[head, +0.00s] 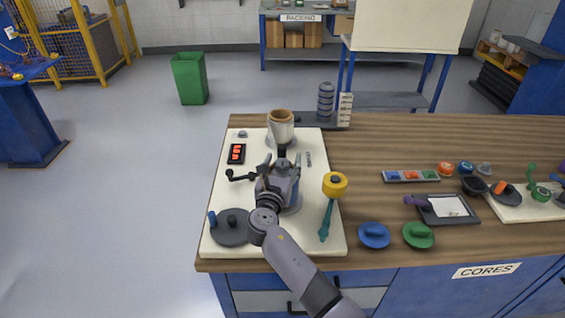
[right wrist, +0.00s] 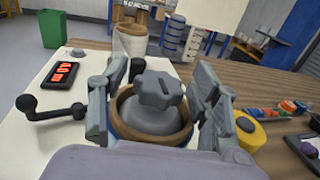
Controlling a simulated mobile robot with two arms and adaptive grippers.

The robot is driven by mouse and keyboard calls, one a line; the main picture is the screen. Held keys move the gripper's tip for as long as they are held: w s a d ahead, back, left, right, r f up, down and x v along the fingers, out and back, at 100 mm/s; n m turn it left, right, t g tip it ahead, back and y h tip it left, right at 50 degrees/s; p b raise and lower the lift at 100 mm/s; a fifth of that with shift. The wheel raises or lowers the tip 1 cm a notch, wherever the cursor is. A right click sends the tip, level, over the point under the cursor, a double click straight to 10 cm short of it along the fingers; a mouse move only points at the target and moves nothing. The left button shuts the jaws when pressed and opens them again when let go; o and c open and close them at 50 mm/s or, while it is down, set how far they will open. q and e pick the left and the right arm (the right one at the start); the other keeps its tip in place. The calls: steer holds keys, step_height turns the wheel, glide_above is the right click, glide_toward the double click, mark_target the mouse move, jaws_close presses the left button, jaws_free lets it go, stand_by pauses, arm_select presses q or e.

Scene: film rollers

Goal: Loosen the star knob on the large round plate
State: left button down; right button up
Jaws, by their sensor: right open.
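A grey star knob (right wrist: 157,88) sits on top of a round grey plate (right wrist: 150,120), ringed by a brown rim, in the middle of the right wrist view. My right gripper (right wrist: 158,72) is open, with one finger on each side of the knob. I cannot tell whether the fingers touch anything. In the head view my right gripper (head: 278,178) is over the middle of the white board (head: 222,190), and it largely hides the knob and plate. My left gripper is not in view.
A black crank (right wrist: 50,108) and a red-digit display (right wrist: 61,75) lie left of the gripper. A cup-like holder (head: 281,128) stands behind. A yellow-headed tool (head: 334,186) is close on the right. A dark disc (head: 231,235) is at front left.

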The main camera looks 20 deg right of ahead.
steer(key=shift+c, duration=0.4)
steer(key=c, duration=1.1)
